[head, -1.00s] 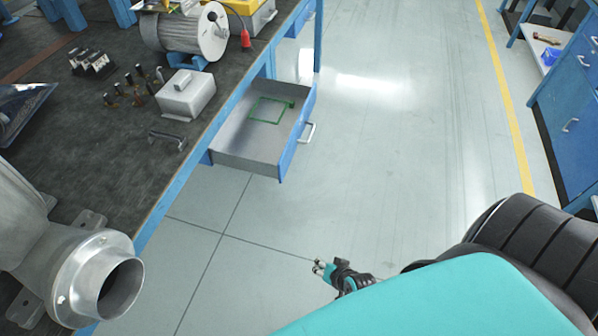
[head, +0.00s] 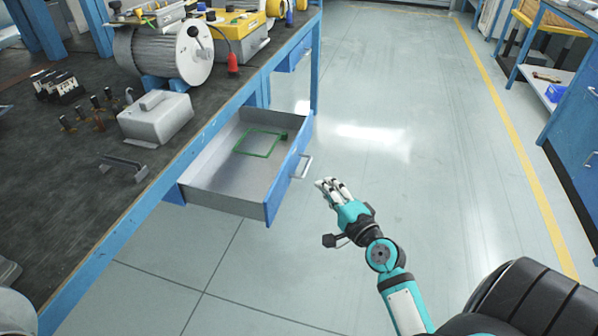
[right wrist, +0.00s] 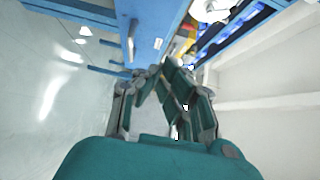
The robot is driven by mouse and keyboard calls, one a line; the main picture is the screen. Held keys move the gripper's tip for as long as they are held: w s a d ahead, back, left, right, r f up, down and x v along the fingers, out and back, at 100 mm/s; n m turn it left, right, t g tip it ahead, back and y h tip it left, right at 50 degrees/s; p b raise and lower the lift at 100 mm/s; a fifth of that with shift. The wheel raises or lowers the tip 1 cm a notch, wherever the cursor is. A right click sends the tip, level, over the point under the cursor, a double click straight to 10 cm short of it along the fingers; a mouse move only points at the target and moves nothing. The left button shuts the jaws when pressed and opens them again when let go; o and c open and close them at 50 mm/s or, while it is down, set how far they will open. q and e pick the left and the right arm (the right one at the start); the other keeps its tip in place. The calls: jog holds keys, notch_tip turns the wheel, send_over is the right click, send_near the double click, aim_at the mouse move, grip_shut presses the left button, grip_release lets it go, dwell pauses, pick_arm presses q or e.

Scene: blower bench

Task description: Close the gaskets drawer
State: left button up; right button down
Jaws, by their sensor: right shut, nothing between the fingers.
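The gaskets drawer (head: 232,178) stands pulled out from under the bench, with its blue front (head: 290,168) and a pale bar handle (head: 303,167) facing right. A green square gasket frame (head: 260,143) lies inside it. My right gripper (head: 326,184) is shut and empty, just right of the drawer front and apart from the handle. In the right wrist view the closed fingers (right wrist: 160,72) point toward blue bench parts; I cannot tell the drawer there for certain. My left gripper is not in view.
The dark bench top (head: 60,210) carries a grey metal box (head: 155,118), a motor (head: 165,50), a yellow unit (head: 240,30) and small tools. Another blue drawer (head: 293,52) sits farther along, shut or nearly so. The floor right of the open drawer is clear.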

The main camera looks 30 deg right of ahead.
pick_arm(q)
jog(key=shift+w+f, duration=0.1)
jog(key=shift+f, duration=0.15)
pick_arm(e)
jog(key=w, duration=0.3)
jog(key=w+a, duration=0.1)
jog(key=w, duration=0.2)
jog(key=w+a, duration=0.1)
jog(key=w, duration=0.2)
jog(key=shift+a, duration=0.1)
